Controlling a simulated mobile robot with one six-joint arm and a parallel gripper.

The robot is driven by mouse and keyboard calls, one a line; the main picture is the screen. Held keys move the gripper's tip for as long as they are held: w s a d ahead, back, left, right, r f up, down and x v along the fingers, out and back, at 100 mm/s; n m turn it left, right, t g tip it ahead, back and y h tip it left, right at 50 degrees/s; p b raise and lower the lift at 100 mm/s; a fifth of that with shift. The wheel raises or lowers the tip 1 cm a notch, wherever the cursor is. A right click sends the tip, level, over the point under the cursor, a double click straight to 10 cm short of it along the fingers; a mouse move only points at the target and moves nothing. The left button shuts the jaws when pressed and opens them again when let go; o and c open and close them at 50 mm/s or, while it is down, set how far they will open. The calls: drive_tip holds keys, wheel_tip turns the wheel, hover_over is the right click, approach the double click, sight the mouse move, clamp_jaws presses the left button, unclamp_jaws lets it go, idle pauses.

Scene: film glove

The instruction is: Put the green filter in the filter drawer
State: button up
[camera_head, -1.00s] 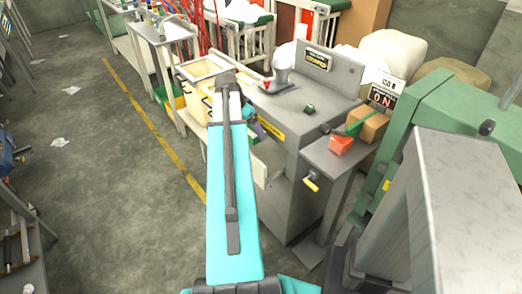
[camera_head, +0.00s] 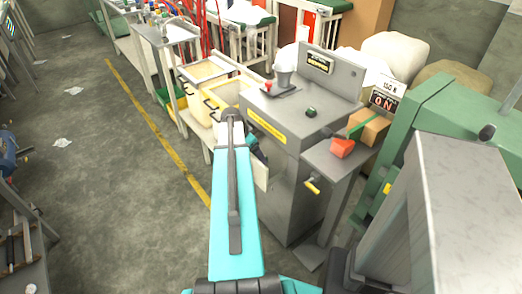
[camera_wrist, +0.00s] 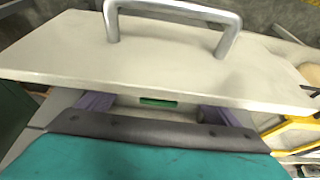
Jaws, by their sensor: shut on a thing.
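The green filter (camera_wrist: 190,62) appears as a pale flat panel with a silver handle and a small green mark, filling the upper wrist view. In the head view its pale edge (camera_head: 262,177) shows beside the grey machine, mostly behind my arm. My gripper (camera_wrist: 158,108) is shut on it; the grip itself is largely hidden. In the head view the gripper (camera_head: 256,150) is partly hidden by my turquoise arm. Two open-topped cream and yellow boxes with dark handles, a cream one (camera_head: 203,70) and a yellow one (camera_head: 226,94), stand beyond it. I cannot tell which is the filter drawer.
A grey machine (camera_head: 288,180) with a yellow label stands close on the right. Its side shelf holds an orange object (camera_head: 342,148) and a cardboard box (camera_head: 369,128). White tables (camera_head: 165,36) stand beyond. The floor left of the yellow line (camera_head: 160,135) is mostly clear.

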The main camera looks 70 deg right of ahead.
idle(0.3)
drive_tip(key=s+d, duration=0.1)
drive_tip(key=s+d+p, duration=0.1)
drive_tip(key=d, duration=0.1)
drive_tip(key=shift+s+d+f, duration=0.1)
drive_tip(key=shift+s+d, duration=0.05)
drive_tip(key=shift+d, duration=0.15)
drive_tip(key=shift+a+f, duration=0.1)
drive_tip(key=shift+f, duration=0.45)
drive_tip(key=shift+f+b, duration=0.3)
drive_tip(key=shift+f, duration=0.3)
drive_tip(key=o, duration=1.1)
drive_tip(key=shift+r, duration=0.15)
